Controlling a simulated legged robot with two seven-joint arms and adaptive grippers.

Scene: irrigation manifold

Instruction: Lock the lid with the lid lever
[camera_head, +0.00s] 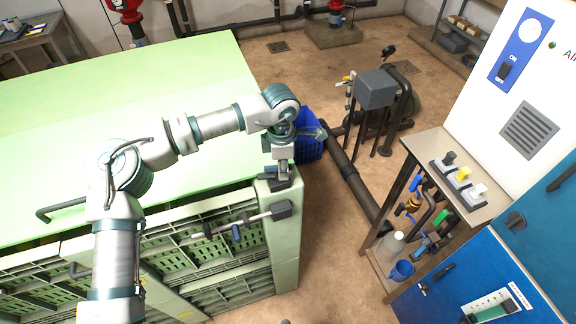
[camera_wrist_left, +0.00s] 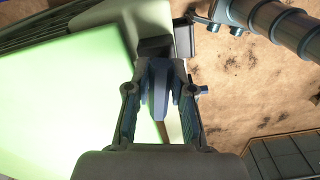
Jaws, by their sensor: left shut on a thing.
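The large pale green lid (camera_head: 130,110) lies flat and down over the slatted green crate body (camera_head: 200,282). My left gripper (camera_head: 281,178) reaches across the lid and points down at its front right corner. It is shut on a dark piece at this corner, which I take to be the lid lever (camera_head: 268,173); the fingers partly hide it. In the left wrist view my left gripper (camera_wrist_left: 160,72) has its fingers closed in at a dark block (camera_wrist_left: 155,48) beside the bright lid edge (camera_wrist_left: 75,100). My right gripper is not in view.
A grey rod with a dark block (camera_head: 282,209) is on the crate front, below the gripper. A blue basket (camera_head: 308,140) stands behind the corner. Dark pipes (camera_head: 345,165), a small table (camera_head: 440,160) with buttons and a blue cabinet (camera_head: 480,275) are at right. Brown floor lies between.

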